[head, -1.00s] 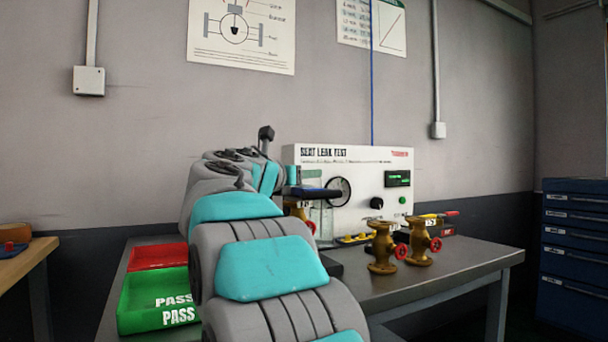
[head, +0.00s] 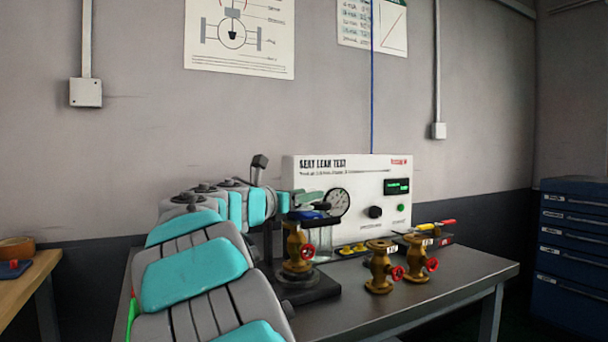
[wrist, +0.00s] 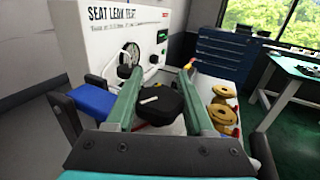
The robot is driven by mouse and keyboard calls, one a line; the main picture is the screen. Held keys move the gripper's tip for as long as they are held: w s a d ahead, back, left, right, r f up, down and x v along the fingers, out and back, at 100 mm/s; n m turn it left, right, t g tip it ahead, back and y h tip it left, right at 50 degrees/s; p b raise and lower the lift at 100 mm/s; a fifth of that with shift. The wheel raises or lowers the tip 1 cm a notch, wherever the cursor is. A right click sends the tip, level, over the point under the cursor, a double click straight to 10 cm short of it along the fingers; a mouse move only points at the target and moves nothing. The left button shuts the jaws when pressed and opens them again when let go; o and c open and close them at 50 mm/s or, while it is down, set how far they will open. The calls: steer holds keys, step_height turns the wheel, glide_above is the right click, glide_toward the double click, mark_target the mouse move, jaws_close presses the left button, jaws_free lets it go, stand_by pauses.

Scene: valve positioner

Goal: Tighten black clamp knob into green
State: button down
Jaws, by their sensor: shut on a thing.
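The black clamp knob (wrist: 160,104), with a white mark on top, sits between the two grey-green fingers of my gripper (wrist: 160,92) in the wrist view. My gripper is shut on it. In the head view my gripper (head: 308,205) is above a brass valve (head: 297,250) with a red handwheel, which stands upright on a dark base (head: 308,290). A blue part (wrist: 95,100) shows left of the knob in the wrist view. The white test panel (head: 358,178) stands behind, with a round gauge (head: 339,202). I cannot make out a green band on it.
Two more brass valves, one nearer (head: 379,268) and one to its right (head: 417,258), stand on the grey bench (head: 450,275). A tray with tools (head: 432,238) lies behind them. The bench's right end is clear. A blue drawer cabinet (head: 578,250) stands at far right.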

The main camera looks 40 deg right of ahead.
steer(key=shift+s+r+m+g+p, duration=0.1)
steer(key=shift+m+g+p, duration=0.35)
steer(key=shift+g+p, duration=0.3)
steer(key=shift+s+r+m+g+p, duration=0.1)
steer(key=shift+m+g+p, duration=0.35)
steer(key=shift+g+p, duration=0.25)
steer(key=m+g, duration=0.1)
steer(key=g, duration=0.1)
steer(key=shift+s+f+m+g, duration=0.15)
steer(key=shift+f+m+g, duration=0.05)
steer(key=shift+m+g, duration=0.2)
steer(key=shift+s+a+f+m+g+y, duration=0.15)
steer(key=shift+m+g+y, duration=0.2)
steer(key=shift+m+g, duration=0.6)
steer(key=shift+s+r+m+g+y, duration=0.1)
steer(key=shift+s+m+g+y, duration=0.15)
steer(key=shift+m+g, duration=0.7)
steer(key=shift+s+a+f+m+g+y, duration=0.1)
steer(key=shift+m+g+y, duration=0.3)
steer(key=shift+g, duration=1.05)
steer(key=shift+s+r+m+g+y, duration=0.25)
steer(key=shift+m+g+y, duration=0.3)
steer(key=shift+g, duration=0.25)
steer(key=shift+c, duration=1.4)
jaws_free()
steer(key=shift+f, duration=0.1)
